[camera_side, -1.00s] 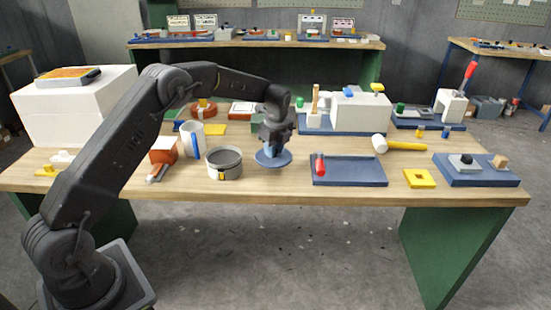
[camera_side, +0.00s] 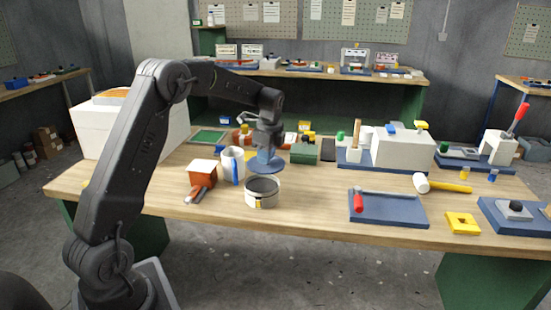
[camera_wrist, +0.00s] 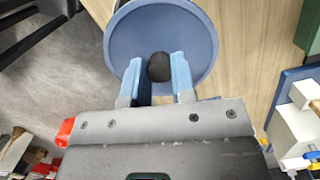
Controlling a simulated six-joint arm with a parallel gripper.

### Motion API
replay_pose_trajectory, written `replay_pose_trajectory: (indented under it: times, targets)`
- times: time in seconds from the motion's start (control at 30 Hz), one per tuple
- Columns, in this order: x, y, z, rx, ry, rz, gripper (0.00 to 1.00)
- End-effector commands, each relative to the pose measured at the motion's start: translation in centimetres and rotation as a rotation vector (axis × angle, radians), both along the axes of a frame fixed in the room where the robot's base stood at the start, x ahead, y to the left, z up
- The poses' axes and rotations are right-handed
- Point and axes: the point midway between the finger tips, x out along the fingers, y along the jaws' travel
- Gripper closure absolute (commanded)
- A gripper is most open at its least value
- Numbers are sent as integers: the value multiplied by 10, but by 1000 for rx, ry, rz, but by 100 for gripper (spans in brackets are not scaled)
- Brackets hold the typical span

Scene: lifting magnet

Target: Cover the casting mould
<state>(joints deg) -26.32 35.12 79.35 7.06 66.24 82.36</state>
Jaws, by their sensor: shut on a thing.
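The casting mould looks to be the round, open grey vessel (camera_side: 262,194) with a small yellow patch on its front, standing near the table's front edge in the side view. My gripper (camera_side: 266,149) is shut on the dark knob (camera_wrist: 159,67) of a round blue lid (camera_side: 263,168). The lid is held up, apart from the mould, appearing just above and behind its rim in the side view. The lid (camera_wrist: 200,35) fills the top middle of the wrist view and hides most of what is beneath it. The knob sits between the two light-blue fingers.
A white cylinder (camera_side: 233,163) with a blue strip stands left of the mould, beside a red block with a white top (camera_side: 203,172). A blue tray (camera_side: 390,210) with a red-handled tool lies to the right. The table between mould and tray is clear.

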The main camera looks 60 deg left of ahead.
Motion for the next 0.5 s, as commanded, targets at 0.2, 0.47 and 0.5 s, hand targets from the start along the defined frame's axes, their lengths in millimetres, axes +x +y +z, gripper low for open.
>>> replay_pose_trajectory:
  times: [0.2, 0.47, 0.5]
  targets:
    - [-12, 5, 4, 3, 4, 224, 100]
    - [-13, 6, 5, 5, 4, 259, 100]
    - [-13, 6, 5, 5, 4, 259, 100]
